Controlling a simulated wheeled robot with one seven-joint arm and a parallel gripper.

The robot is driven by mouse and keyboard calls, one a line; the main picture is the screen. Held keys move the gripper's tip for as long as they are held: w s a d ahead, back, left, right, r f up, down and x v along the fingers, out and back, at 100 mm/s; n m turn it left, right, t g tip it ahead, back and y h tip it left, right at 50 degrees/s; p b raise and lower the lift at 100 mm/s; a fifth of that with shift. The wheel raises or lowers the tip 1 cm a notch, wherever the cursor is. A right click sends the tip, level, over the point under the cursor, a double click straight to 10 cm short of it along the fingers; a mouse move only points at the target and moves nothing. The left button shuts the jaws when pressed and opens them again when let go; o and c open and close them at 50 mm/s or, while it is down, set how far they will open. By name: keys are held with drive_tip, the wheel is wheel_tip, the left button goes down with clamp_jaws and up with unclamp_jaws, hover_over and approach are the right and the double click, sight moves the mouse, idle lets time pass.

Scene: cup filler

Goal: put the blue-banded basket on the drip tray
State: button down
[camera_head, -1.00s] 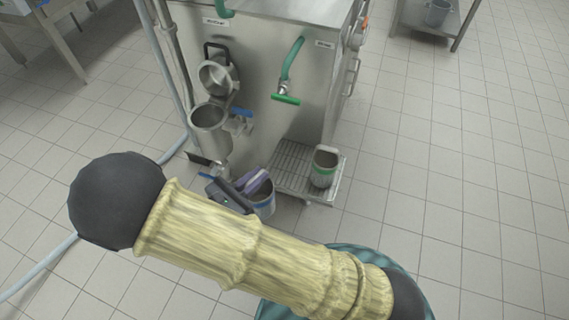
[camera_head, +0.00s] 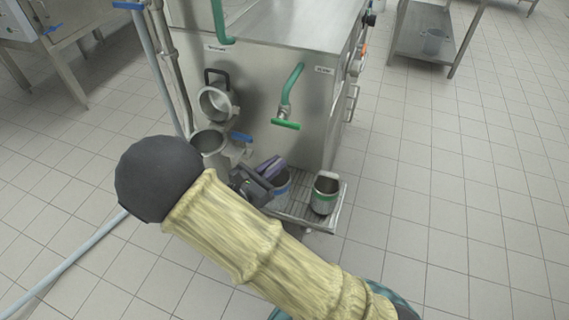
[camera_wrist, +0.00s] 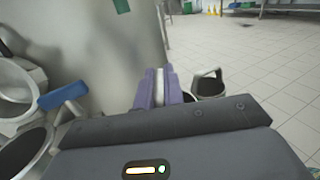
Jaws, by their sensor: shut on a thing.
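The blue-banded basket (camera_head: 282,187) is a grey metal pail with a blue band, partly hidden behind my gripper (camera_head: 270,167). My gripper's purple fingers are shut on its handle, which shows as a pale strip between them in the wrist view (camera_wrist: 159,88). The basket hangs upright at the left part of the drip tray (camera_head: 301,210), a slatted metal shelf at the machine's foot. I cannot tell whether its bottom touches the slats.
A green-banded basket (camera_head: 325,194) stands on the right part of the tray; its dark opening shows in the wrist view (camera_wrist: 209,85). A green tap (camera_head: 287,112) hangs above the tray. Left are an open metal spout (camera_head: 209,143) and a blue-handled valve (camera_head: 241,137).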

drive_tip(key=w+d+f+b, duration=0.2)
drive_tip(key=w, duration=0.5)
drive_tip(key=shift+w+d, duration=0.15)
drive_tip(key=shift+d, duration=0.1)
wheel_tip(320, 180, down, 5)
drive_tip(key=shift+b, duration=1.15)
